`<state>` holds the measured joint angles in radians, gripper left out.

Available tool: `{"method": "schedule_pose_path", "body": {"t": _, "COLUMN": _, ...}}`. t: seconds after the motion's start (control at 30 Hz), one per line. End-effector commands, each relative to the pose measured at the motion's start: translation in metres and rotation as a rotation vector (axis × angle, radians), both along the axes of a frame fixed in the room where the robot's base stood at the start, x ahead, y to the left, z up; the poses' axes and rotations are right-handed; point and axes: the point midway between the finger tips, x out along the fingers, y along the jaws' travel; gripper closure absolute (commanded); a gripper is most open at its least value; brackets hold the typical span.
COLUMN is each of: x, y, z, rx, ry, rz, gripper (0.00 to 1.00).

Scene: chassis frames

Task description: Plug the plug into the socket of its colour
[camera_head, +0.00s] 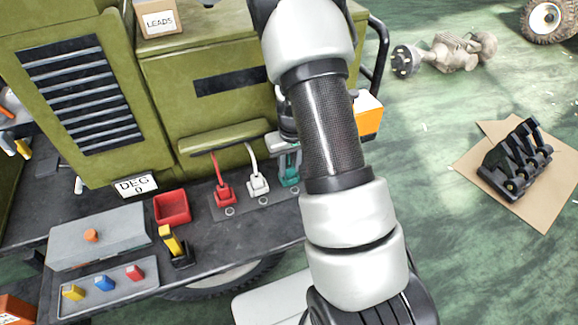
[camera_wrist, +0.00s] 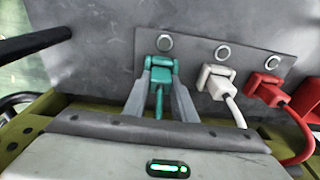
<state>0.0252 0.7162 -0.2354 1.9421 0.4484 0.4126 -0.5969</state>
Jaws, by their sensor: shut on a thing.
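A teal plug (camera_wrist: 159,92) is between the two fingers of my gripper (camera_wrist: 161,78) in the wrist view, and the fingers are shut on it. Its front end is at a teal block (camera_wrist: 163,66) on the grey plate; I cannot tell how deep it sits. The teal piece also shows in the head view (camera_head: 289,175), below my gripper (camera_head: 287,150), which my arm partly hides. Beside it are a white connector (camera_wrist: 215,84) with a white cable and a red connector (camera_wrist: 265,88) with a red cable, both on the plate.
The grey plate (camera_wrist: 196,75) has a round ring above each connector. The head view shows a red bin (camera_head: 172,207), a yellow-handled piece (camera_head: 170,240) and a grey box (camera_head: 98,240) on the dark shelf. The green housing (camera_head: 200,95) stands behind the connectors.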

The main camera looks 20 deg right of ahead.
Motion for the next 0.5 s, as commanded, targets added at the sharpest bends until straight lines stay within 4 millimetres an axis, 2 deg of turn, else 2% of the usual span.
{"method": "schedule_pose_path", "body": {"t": 0.1, "x": 0.0, "y": 0.0, "z": -0.0047, "rx": 0.0, "ry": 0.0, "rz": 0.0, "gripper": 1.0}}
{"method": "schedule_pose_path", "body": {"t": 0.13, "x": 0.0, "y": 0.0, "z": -0.0033, "rx": 0.0, "ry": 0.0, "rz": 0.0, "gripper": 0.72}}
{"method": "schedule_pose_path", "body": {"t": 0.23, "x": -0.0001, "y": 0.0001, "z": -0.0028, "rx": 0.0, "ry": 0.0, "rz": 0.0, "gripper": 0.57}}
{"method": "schedule_pose_path", "body": {"t": 0.5, "x": -0.0002, "y": 0.0001, "z": -0.0019, "rx": 0.0, "ry": 0.0, "rz": 0.0, "gripper": 0.57}}
